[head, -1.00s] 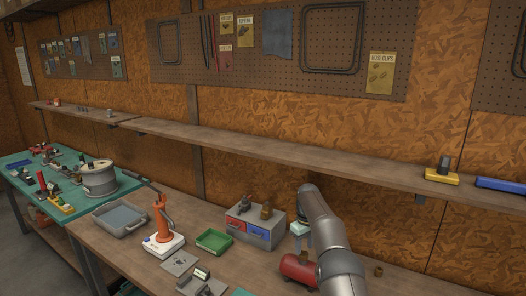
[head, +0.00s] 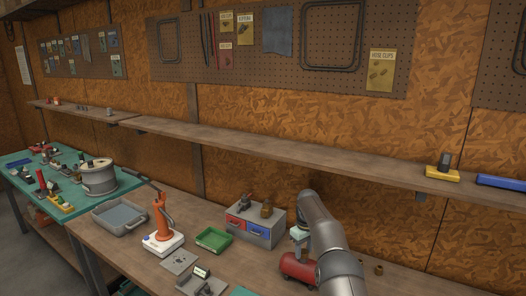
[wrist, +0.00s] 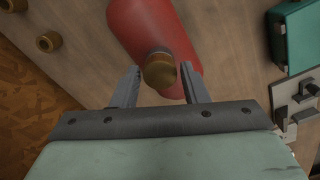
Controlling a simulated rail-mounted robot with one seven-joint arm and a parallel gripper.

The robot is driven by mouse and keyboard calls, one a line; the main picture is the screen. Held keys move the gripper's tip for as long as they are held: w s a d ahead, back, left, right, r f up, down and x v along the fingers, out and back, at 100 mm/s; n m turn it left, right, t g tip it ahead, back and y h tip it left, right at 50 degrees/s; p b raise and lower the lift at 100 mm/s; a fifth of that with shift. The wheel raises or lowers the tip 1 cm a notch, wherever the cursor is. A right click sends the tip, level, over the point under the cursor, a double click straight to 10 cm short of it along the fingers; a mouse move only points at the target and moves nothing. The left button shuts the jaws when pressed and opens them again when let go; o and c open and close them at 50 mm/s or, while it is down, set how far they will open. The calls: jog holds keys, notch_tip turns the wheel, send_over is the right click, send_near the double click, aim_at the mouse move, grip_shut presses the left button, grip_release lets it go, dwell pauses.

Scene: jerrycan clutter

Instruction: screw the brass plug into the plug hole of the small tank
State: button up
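The small red tank (head: 296,267) lies on the bench, partly hidden by my arm in the head view. In the wrist view the tank (wrist: 150,25) is below my gripper. A round brass piece (wrist: 159,72) with a domed end shows between my fingertips, in front of the tank's side. I cannot tell whether it is seated in the tank. My gripper (wrist: 161,78) is open around it, with a narrow gap to each finger. Two other brass fittings stand on the bench at the upper left of the wrist view, one nearer (wrist: 48,42) and one at the corner (wrist: 13,4).
A grey drawer box (head: 268,240) with fittings on top stands left of the gripper. A green tray (head: 213,239), an orange-handled device (head: 162,225) and a grey clamp-like fixture (head: 203,283) are further left. A shelf (head: 300,158) runs above the bench.

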jog(key=c, duration=0.5)
jog(key=m, duration=0.5)
jog(key=shift+p, duration=0.3)
jog(key=shift+m, duration=0.3)
jog(key=m, duration=0.4)
jog(key=shift+m, duration=0.3)
jog(key=shift+m, duration=0.8)
jog(key=m, duration=0.3)
jog(key=shift+m, duration=0.4)
